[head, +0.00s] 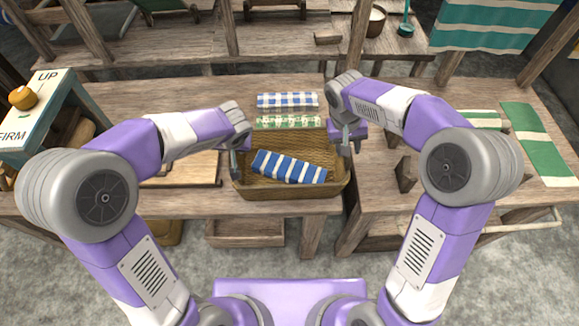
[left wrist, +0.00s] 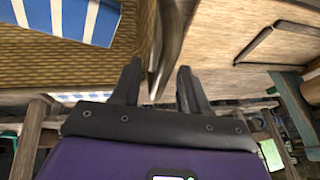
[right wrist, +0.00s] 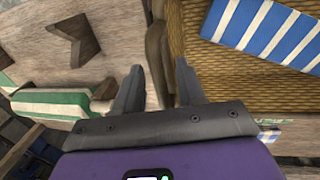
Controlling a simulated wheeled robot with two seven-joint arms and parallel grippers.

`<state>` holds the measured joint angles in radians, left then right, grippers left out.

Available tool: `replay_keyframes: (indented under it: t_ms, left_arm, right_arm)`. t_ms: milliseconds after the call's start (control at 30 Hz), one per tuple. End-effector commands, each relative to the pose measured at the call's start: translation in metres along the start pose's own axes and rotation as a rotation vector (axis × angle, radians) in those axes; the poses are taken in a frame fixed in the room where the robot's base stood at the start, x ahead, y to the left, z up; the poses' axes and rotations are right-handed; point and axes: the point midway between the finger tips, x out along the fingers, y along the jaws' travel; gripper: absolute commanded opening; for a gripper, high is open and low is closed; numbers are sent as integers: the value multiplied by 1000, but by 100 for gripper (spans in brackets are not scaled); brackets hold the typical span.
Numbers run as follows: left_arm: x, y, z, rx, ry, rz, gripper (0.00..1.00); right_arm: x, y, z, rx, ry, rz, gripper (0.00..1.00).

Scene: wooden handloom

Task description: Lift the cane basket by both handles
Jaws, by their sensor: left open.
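The cane basket (head: 290,190) stands on the wooden table, with a blue and white striped cloth (head: 290,167) lying in it. My left gripper (head: 241,160) is at the basket's left end. In the left wrist view its fingers (left wrist: 157,80) are open, with the brown left handle (left wrist: 168,45) in line with the gap between them. My right gripper (head: 347,142) is at the right end. In the right wrist view its fingers (right wrist: 158,80) are apart, with the right handle (right wrist: 156,48) in line with their gap. Whether any finger touches a handle cannot be told.
A blue checked cloth (head: 287,100) and a green patterned cloth (head: 287,121) lie behind the basket. A wooden block (head: 405,174) stands to its right and a flat board (head: 185,170) lies to its left. A green and white cloth (head: 540,145) lies far right.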

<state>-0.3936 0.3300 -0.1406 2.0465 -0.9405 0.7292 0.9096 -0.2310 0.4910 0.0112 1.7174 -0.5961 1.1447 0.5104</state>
Motion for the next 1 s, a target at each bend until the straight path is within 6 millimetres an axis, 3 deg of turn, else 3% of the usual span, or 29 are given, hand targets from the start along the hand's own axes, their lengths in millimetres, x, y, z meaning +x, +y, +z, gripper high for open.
replay_keyframes:
  t_ms: [200,433,500,1000]
  left_arm:
    - [0,0,0,0,0,0,44]
    - [0,0,0,0,0,0,9]
    - [0,0,0,0,0,0,0]
    - [-3,0,-2,0,1,0,0]
  right_arm:
    - [0,0,0,0,0,0,39]
    - [0,0,0,0,0,0,4]
    - [0,0,0,0,0,0,0]
    - [-4,1,0,0,2,-1,0]
